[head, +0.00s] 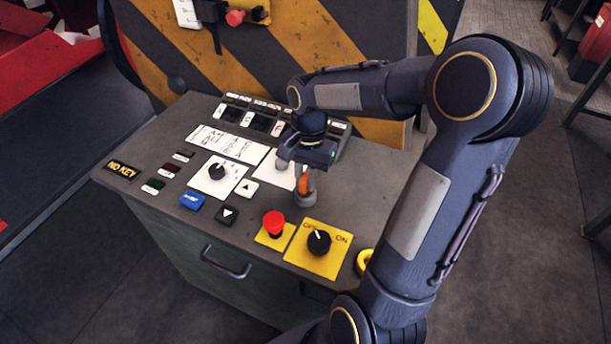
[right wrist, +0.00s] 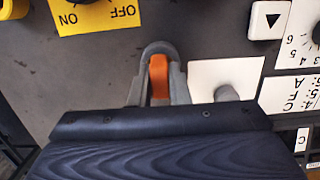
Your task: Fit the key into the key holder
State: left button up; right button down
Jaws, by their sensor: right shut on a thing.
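My right gripper (head: 304,184) hangs over the control desk and points down. In the right wrist view its grey fingers (right wrist: 158,88) are shut on an orange piece (right wrist: 158,75), which I take to be the key. The orange piece also shows in the head view (head: 304,186). A grey rounded part (head: 304,200) lies around its lower end; it shows as an arch in the right wrist view (right wrist: 158,47). I cannot tell whether this is the key holder or how deep the key sits. My left gripper is not in view.
The desk (head: 265,205) carries a red mushroom button (head: 274,222), a black OFF/ON knob (head: 319,242), a dial (head: 217,171) and a blue button (head: 192,200). A display (head: 122,169) reads "NO KEY". A yellow ring (head: 364,261) is at the right edge. A striped panel (head: 220,40) stands behind.

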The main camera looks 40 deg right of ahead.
jog(key=shift+f, duration=0.35)
jog(key=c, duration=1.4)
grip_release()
jog(key=shift+o, duration=0.2)
jog(key=shift+r, duration=0.1)
